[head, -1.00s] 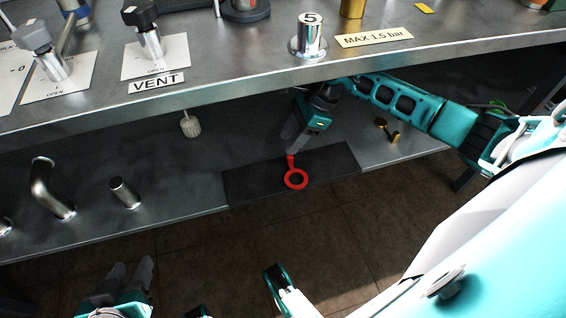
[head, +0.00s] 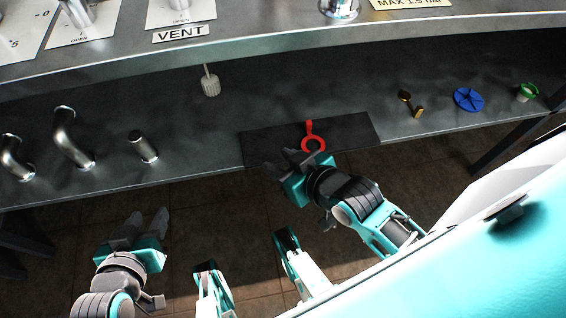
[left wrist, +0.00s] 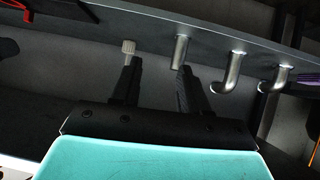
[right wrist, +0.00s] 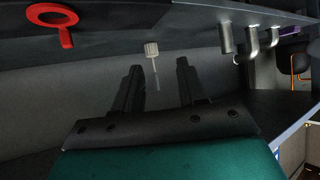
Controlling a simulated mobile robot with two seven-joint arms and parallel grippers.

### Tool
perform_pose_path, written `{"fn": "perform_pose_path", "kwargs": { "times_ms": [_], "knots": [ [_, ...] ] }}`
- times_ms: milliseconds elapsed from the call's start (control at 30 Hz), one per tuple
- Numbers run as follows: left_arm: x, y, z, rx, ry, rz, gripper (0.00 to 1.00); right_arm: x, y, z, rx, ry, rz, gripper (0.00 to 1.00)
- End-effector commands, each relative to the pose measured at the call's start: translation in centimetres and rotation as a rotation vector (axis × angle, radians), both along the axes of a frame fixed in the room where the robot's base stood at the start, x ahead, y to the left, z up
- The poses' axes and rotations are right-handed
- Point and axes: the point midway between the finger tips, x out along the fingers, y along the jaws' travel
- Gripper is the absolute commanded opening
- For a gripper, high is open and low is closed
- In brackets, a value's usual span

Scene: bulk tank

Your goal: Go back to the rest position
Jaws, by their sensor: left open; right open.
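My right gripper (head: 278,162) is open and empty in the head view, just in front of the shelf edge, near the black mat (head: 352,132). A red ring-shaped tool (head: 309,127) lies on that mat, apart from the gripper; it also shows at the upper left of the right wrist view (right wrist: 64,35). My left gripper (head: 146,218) is open and empty at the lower left, over the floor and clear of the shelf. Its two dark fingers stand apart in the left wrist view (left wrist: 155,75).
A lower shelf (head: 200,140) carries a metal post (head: 143,146), bent pipes (head: 72,138), a brass piece (head: 410,103), a blue disc (head: 468,99) and a green cup (head: 527,92). A whitish knob (head: 210,86) is above the shelf. The counter (head: 260,45) overhangs it. Floor in front is open.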

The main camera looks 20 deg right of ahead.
Motion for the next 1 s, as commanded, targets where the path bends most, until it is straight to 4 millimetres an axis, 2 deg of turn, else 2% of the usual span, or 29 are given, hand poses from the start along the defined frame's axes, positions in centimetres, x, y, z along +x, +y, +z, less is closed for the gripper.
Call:
{"fn": "perform_pose_path", "kwargs": {
  "times_ms": [300,400,467,600,667,900,1000],
  "knots": [
    [0.0,0.0,0.1,-0.001,-0.002,0.000,0.44,-0.5,0.2,-0.2,0.031,0.033,-0.013,0.41],
    [0.1,0.0,0.9,0.001,-0.003,0.000,0.44,-0.5,0.1,0.4,0.028,0.033,-0.013,0.41],
    [0.1,0.1,2.0,0.002,-0.006,0.002,0.44,-0.6,-0.1,1.3,0.025,0.033,-0.016,0.41],
    [0.1,0.8,5.2,0.016,-0.011,0.016,0.44,-0.8,-0.7,4.3,0.013,0.032,-0.027,0.41],
    [-0.4,1.6,5.9,0.031,-0.002,0.026,0.44,-1.0,-1.1,5.6,0.004,0.033,-0.034,0.41],
    [-1.2,2.9,10.7,0.056,0.001,0.048,0.44,-1.8,-2.6,10.4,-0.023,0.034,-0.057,0.41],
    [-1.5,3.4,12.1,0.064,0.000,0.055,0.44,-2.1,-3.1,11.8,-0.033,0.033,-0.064,0.41]
  ]
}}
